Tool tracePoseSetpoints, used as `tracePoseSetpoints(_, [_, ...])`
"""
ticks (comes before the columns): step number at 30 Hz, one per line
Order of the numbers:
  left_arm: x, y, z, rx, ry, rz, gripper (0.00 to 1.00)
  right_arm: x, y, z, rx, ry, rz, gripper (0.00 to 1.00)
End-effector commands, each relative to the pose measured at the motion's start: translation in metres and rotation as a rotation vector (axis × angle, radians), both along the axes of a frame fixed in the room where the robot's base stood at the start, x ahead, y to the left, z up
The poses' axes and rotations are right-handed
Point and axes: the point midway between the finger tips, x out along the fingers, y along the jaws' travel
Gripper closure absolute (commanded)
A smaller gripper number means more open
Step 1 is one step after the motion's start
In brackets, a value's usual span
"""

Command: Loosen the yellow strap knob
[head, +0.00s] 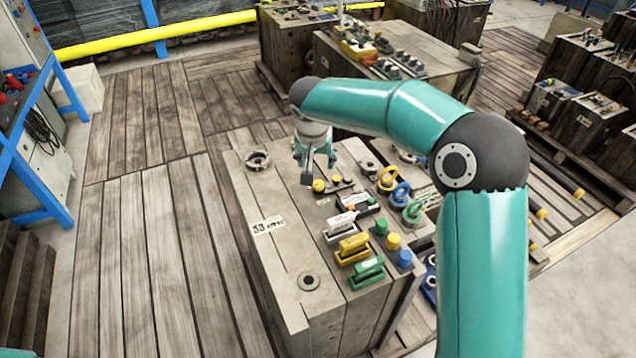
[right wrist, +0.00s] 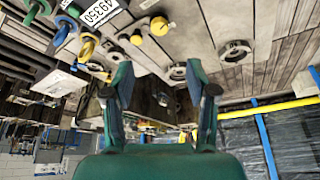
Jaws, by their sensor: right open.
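A small round yellow knob (head: 319,185) sits on top of the wooden mould crate (head: 262,195), with a smaller yellow part (head: 336,179) beside it. In the right wrist view a yellow knob (right wrist: 159,26) and a smaller yellow piece (right wrist: 136,39) show on the crate top. I cannot tell which one is the strap knob. My right gripper (head: 315,166) is just above and behind the round yellow knob in the head view. In the right wrist view its fingers (right wrist: 160,84) are spread with nothing between them. My left gripper is out of view.
Yellow, blue and green rings (head: 388,179), coloured handles (head: 354,243) and small round knobs (head: 392,242) crowd the crate's right side. Another crate with fittings (head: 405,70) stands behind. The planked floor on the left (head: 140,240) is clear.

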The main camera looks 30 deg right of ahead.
Motion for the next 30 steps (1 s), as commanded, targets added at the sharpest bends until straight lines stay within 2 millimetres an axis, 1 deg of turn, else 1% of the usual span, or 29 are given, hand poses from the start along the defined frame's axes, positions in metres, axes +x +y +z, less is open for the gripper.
tracePoseSetpoints(1, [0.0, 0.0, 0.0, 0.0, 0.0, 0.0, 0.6, 0.002, -0.003, -0.01, -0.001, 0.005, -0.002, 0.43])
tracePoseSetpoints(12, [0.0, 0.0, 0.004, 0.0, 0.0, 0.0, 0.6, 0.028, -0.019, -0.084, 0.001, 0.007, -0.001, 0.43])
tracePoseSetpoints(18, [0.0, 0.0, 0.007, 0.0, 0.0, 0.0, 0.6, 0.039, -0.026, -0.115, 0.001, 0.004, -0.001, 0.43])
tracePoseSetpoints(24, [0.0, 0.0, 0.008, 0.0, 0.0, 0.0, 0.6, 0.045, -0.029, -0.129, -0.001, 0.002, 0.001, 0.43])
tracePoseSetpoints(30, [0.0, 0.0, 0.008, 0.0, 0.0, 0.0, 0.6, 0.046, -0.03, -0.132, 0.0, 0.0, 0.001, 0.43])
